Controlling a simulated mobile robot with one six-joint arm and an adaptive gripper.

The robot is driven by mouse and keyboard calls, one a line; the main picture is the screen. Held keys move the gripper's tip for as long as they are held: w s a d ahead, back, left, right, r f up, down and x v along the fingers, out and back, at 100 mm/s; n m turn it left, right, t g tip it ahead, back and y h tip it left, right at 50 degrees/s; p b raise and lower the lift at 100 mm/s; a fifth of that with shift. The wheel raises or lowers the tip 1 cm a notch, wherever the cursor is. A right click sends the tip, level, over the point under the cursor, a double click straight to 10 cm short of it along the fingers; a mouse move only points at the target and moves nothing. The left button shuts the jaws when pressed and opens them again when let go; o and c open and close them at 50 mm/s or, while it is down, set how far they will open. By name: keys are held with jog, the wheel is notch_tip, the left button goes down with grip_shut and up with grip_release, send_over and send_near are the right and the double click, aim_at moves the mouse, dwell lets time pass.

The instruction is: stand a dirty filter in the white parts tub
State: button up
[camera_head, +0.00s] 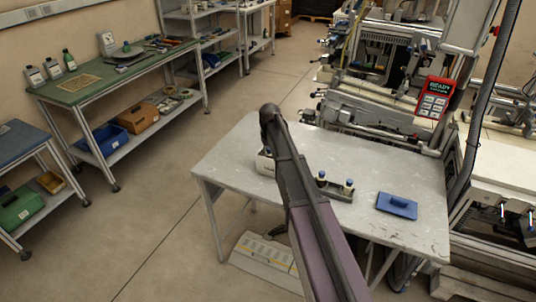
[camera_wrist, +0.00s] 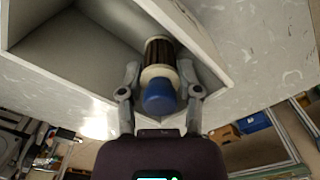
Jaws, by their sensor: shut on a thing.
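A filter (camera_wrist: 159,50) with dark brown pleats, a pale ring and a blue end cap is in my gripper (camera_wrist: 160,76). In the wrist view the fingers close on it from both sides near the pale end. The filter is at the opening of the white parts tub (camera_wrist: 207,45), close to the right wall; I cannot tell whether it touches the bottom. In the head view the tub (camera_head: 264,164) stands on the grey table, mostly hidden behind my arm.
Two blue-capped filters (camera_head: 349,185) stand in a dark holder on the grey table (camera_head: 410,165), right of my arm. A blue flat item (camera_head: 396,205) lies farther right. The table's far right is clear. A machine (camera_head: 385,110) stands behind the table.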

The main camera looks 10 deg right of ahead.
jog(key=shift+f+b, duration=0.65)
jog(key=shift+f, duration=0.2)
jog(key=o, duration=1.2)
